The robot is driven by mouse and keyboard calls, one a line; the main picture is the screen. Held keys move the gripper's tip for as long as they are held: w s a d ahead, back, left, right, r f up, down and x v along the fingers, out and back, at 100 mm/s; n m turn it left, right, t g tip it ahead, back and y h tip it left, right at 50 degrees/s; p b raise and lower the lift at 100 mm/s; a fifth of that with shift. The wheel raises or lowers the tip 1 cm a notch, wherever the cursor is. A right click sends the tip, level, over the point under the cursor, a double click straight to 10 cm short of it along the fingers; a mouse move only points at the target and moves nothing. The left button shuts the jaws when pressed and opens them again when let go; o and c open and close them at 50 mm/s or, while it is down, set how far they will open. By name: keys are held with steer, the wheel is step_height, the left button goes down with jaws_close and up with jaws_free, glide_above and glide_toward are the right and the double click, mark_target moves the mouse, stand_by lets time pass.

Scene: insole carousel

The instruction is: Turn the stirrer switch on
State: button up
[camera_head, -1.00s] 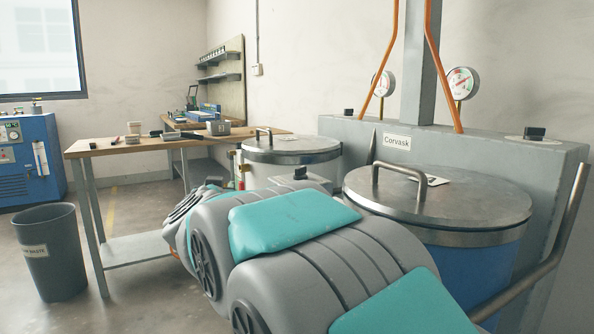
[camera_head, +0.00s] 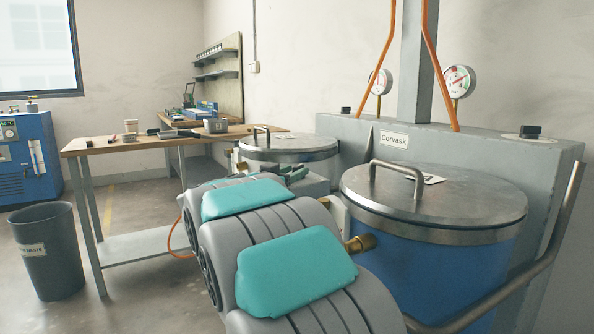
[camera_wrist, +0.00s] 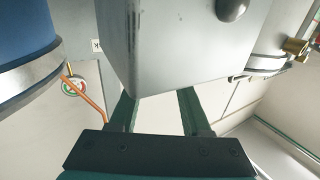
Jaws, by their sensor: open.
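A grey box (camera_wrist: 175,45) with a dark round knob (camera_wrist: 232,8) fills the upper middle of the wrist view; the knob is cut by the top edge. I cannot read any on or off mark. My gripper (camera_wrist: 160,105) is open and empty, its two dark green fingers spread at the box's lower edge in that view. Whether they touch it is unclear. The knob is beyond and to the right of the fingertips. In the head view, the grey box (camera_head: 314,186) stands between the two tanks, partly hidden by my arm, and its knob is not clear.
The blue tank (camera_head: 425,265) with a handled steel lid is at right, close to my arm. Another lidded tank (camera_head: 288,150) stands behind. A grey housing labelled Corvask (camera_head: 480,150) runs behind them. A wooden bench (camera_head: 120,146) and a waste bin (camera_head: 44,250) are left.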

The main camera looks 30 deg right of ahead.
steer(key=shift+x, duration=1.15)
steer(key=shift+c, duration=0.4)
jaws_close()
